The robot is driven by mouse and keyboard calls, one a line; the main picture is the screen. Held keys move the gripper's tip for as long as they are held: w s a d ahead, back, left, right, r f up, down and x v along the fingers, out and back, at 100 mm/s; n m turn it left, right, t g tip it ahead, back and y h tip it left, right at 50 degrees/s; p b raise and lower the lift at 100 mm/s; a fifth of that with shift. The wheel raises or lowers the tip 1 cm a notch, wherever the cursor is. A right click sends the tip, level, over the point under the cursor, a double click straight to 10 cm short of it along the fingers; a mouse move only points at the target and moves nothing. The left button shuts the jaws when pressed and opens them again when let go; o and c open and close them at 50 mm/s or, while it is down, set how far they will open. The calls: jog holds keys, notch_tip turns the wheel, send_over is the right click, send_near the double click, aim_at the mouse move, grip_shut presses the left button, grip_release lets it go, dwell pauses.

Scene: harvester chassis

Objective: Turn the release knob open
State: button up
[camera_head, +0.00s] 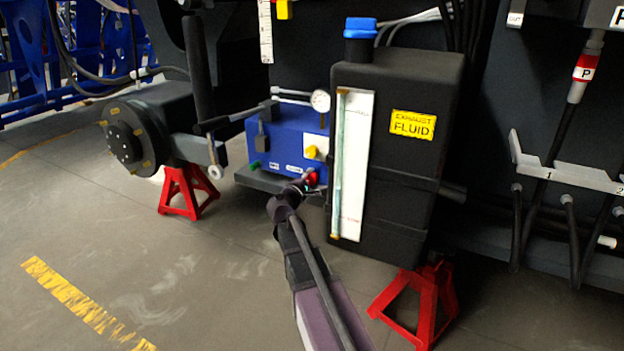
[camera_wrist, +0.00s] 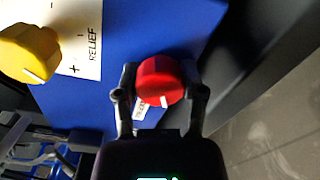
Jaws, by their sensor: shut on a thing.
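The red release knob (camera_wrist: 160,80) sits on the blue pump unit (camera_wrist: 190,25), with a white mark on its rim and a small white label (camera_wrist: 140,108) partly hidden beside it. In the wrist view my gripper (camera_wrist: 160,88) has one finger on each side of the knob and is shut on it. In the head view the red knob (camera_head: 312,177) shows at the lower right of the blue unit (camera_head: 275,143), with my gripper (camera_head: 306,186) at it. The fingertips are too small there to make out.
A yellow knob (camera_wrist: 28,52) on a white plate marked RELIEF is beside the red knob; it also shows in the head view (camera_head: 311,152). A black exhaust fluid tank (camera_head: 395,175) with a blue cap stands close to the right of my gripper. Red stands (camera_head: 188,190) are on the floor.

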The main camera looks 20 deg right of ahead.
jog(key=n, duration=0.6)
jog(key=shift+w, duration=0.25)
jog(key=n, duration=0.5)
jog(key=shift+n, duration=0.3)
jog(key=o, duration=1.2)
jog(key=shift+c, duration=0.2)
jog(key=shift+s, duration=0.15)
jog(key=shift+s+f, duration=0.1)
jog(key=shift+s+a+b, duration=0.3)
jog(key=shift+s+a, duration=0.15)
jog(key=shift+a, duration=0.15)
jog(key=v, duration=1)
jog(key=shift+a, duration=0.2)
